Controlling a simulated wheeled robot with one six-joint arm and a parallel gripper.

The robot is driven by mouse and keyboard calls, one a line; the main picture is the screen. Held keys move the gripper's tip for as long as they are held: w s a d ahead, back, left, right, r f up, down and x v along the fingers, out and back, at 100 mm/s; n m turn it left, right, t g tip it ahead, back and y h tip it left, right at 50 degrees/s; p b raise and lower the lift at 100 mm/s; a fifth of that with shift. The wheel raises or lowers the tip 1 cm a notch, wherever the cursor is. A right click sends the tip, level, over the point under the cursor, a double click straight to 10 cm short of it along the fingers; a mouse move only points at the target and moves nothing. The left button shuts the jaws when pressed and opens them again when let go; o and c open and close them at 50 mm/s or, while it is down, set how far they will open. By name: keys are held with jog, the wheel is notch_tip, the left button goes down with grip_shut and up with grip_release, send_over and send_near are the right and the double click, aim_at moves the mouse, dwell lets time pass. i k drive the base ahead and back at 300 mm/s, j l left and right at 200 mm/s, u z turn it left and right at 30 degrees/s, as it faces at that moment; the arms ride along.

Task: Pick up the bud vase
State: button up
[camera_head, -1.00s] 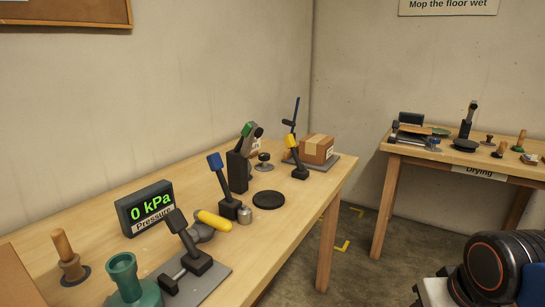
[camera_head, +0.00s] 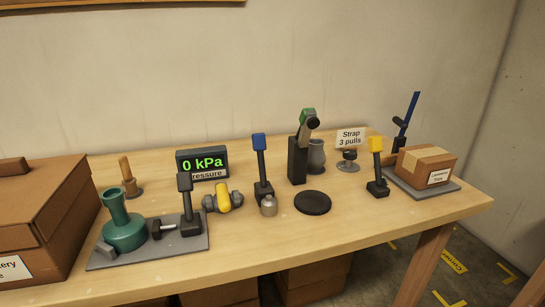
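A teal vase (camera_head: 124,232) with a round body and a narrow neck stands upright at the left of the table. It stands at a grey plate (camera_head: 150,252) with a clamp-like fixture: a small grey jaw (camera_head: 104,250) at its left and a dark screw piece (camera_head: 170,229) at its right. I cannot tell whether the jaws touch it. A dark lever (camera_head: 187,205) rises at the plate's right end. A second vase-like grey vessel (camera_head: 317,158) stands farther back, partly hidden by a black stand. I cannot tell for certain which is the bud vase. My gripper is not in view.
A large cardboard box (camera_head: 40,215) stands left of the teal vase. A pressure display (camera_head: 203,163), yellow-handled valve (camera_head: 223,202), blue lever (camera_head: 260,165), black stand (camera_head: 298,160), black disc (camera_head: 312,203), yellow lever (camera_head: 376,165) and strapped box (camera_head: 425,166) fill the table. Its front edge is mostly clear.

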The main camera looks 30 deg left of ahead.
aim_at(317, 158)
jog(key=u, duration=1.15)
